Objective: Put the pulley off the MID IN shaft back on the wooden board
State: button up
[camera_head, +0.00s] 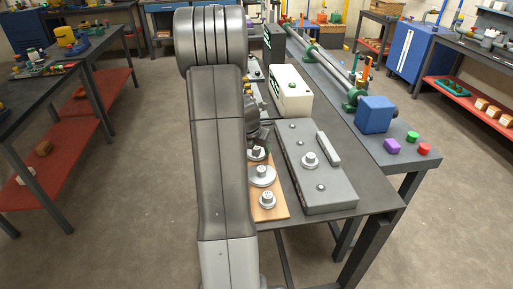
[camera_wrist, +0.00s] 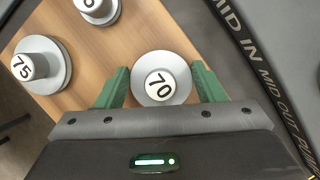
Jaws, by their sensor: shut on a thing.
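The pulley marked 70 (camera_wrist: 159,78) is a pale grey disc with a white-topped hub. My gripper (camera_wrist: 160,74) is shut on it, one green finger at each side. In the wrist view the pulley is over the wooden board (camera_wrist: 108,48), near its edge. I cannot tell whether it touches the wood. A pulley marked 75 (camera_wrist: 38,65) and another, partly cut off (camera_wrist: 98,8), sit on the board at left. In the head view the board (camera_head: 281,212) lies beside the grey machine; my arm hides much of it and the gripper.
The grey machine (camera_head: 335,190) has a shaft hub and a raised bar on top. A dark edge with MID IN lettering (camera_wrist: 243,38) runs close to the right of my gripper. A cream box (camera_head: 290,98) stands behind. The bench's front right corner (camera_head: 375,195) is clear.

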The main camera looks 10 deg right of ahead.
jog(key=shift+f, duration=0.2)
jog(key=o, duration=1)
jog(key=shift+o, duration=0.2)
jog(key=shift+r, duration=0.1)
jog(key=shift+r, duration=0.25)
jog(key=v, duration=1.1)
jog(key=shift+r+p, duration=0.35)
jog(key=shift+p, duration=0.1)
jog(key=shift+s+a, duration=0.1)
